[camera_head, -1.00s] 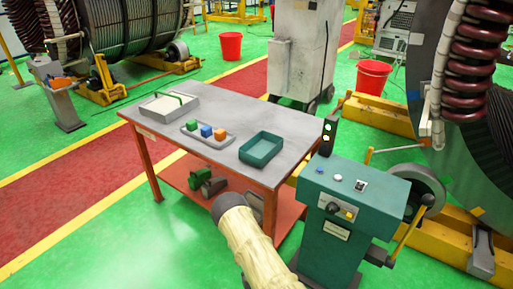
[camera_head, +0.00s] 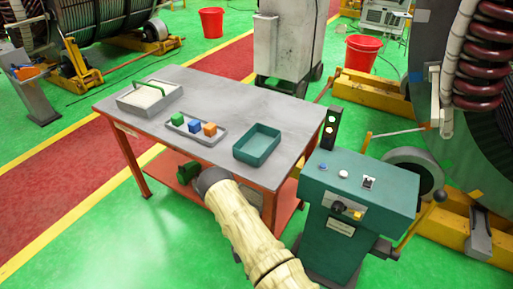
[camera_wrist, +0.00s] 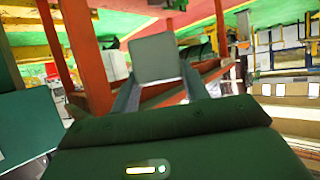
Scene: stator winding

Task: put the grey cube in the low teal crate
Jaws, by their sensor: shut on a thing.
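A grey cube (camera_wrist: 153,58) shows in the wrist view, between the two fingers of my gripper (camera_wrist: 158,82), which is shut on it. The low teal crate (camera_head: 257,147) stands on the right part of the table top in the head view. Its visible inside looks empty. My arm reaches up from the bottom of the head view, in front of the table's near side. My gripper and the grey cube cannot be made out in that view. In the wrist view the gripper appears low, near red table-frame legs.
A teal control console (camera_head: 358,195) with a signal light (camera_head: 331,128) stands close right of the table.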

